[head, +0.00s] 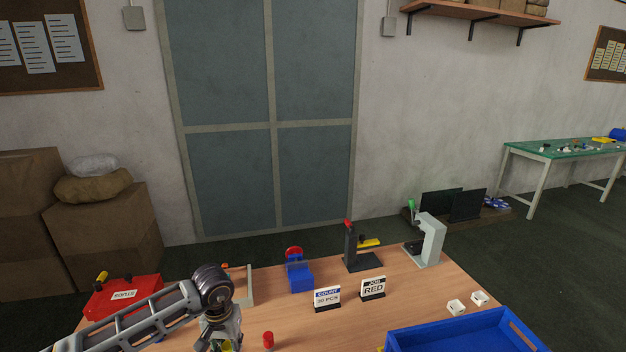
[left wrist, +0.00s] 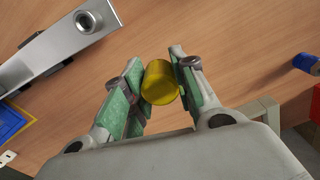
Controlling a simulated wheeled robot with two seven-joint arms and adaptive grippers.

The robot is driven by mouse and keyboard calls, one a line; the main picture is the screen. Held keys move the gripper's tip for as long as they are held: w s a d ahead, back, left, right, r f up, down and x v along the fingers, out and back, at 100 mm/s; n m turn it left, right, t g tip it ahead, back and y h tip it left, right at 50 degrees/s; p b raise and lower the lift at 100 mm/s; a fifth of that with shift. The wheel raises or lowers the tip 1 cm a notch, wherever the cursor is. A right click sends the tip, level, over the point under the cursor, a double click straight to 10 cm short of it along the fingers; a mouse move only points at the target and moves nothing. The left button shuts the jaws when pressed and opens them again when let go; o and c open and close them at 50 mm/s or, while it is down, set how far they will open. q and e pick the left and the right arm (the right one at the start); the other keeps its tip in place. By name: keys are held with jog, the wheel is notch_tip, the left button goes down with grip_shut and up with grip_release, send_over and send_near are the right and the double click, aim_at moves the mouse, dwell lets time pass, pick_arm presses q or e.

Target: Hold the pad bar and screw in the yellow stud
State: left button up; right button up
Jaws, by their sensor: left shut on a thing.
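My left gripper (left wrist: 162,72) is shut on a yellow cylindrical stud (left wrist: 160,85), held between its green-padded fingers above the wooden table. In the head view the left gripper (head: 222,345) is at the bottom edge, with a little of the yellow stud (head: 228,346) showing. A grey metal bar with a round socket near its end, seemingly the pad bar (left wrist: 45,50), is at upper left in the left wrist view. It is apart from the stud. The stud's far end is hidden. My right gripper is in neither view.
A red cylinder (head: 268,340) stands just right of the left gripper. A red STUDS box (head: 135,291) is at left. A blue block (head: 299,277), two signs, a black stand (head: 351,246) and a grey machine (head: 433,240) line the back. A blue tray (head: 440,333) is front right.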

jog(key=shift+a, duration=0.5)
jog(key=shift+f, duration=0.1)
